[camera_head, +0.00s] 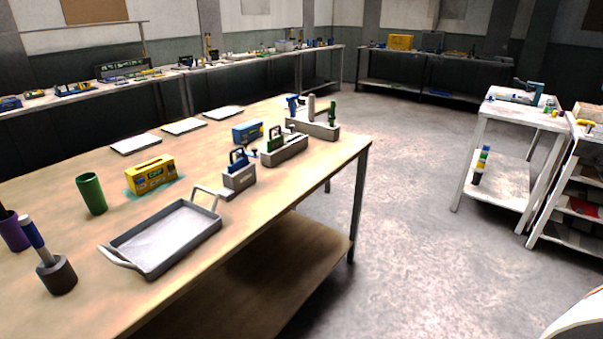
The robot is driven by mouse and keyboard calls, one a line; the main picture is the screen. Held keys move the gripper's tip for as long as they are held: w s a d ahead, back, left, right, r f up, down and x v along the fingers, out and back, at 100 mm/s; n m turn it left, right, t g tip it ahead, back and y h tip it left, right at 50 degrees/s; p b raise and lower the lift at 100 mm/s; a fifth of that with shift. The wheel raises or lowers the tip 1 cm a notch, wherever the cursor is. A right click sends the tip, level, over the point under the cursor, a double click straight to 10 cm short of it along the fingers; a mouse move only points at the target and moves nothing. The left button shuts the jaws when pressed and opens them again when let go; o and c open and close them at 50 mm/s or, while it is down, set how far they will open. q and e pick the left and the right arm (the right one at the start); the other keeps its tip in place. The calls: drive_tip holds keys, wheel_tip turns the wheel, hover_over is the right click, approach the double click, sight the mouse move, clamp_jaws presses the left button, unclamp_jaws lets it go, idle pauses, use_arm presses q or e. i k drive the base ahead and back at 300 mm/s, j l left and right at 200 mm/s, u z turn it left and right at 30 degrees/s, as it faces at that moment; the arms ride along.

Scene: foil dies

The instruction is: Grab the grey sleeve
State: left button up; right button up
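No part in view is plainly marked as the grey sleeve. The likeliest is a small grey upright cylinder (311,107) at the far right end of the wooden table (345,158). It stands at a long grey block (325,131), between a blue tool (292,103) and a green upright piece (332,113). It is too small to tell whether it is hollow. Neither of my grippers is in view.
A grey two-handled tray (140,262) lies near the table's front edge. A green cup (91,194), purple cup (13,232), yellow box (152,174) and blue box (247,131) stand around. Floor right of the table is clear.

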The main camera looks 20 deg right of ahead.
sight(235, 183)
drive_tip(key=z, duration=0.35)
drive_tip(key=i+l, duration=0.15)
drive_tip(key=l, duration=0.2)
drive_tip(key=i+l+u, duration=0.2)
drive_tip(key=i+l, duration=0.15)
drive_tip(key=l, duration=0.35)
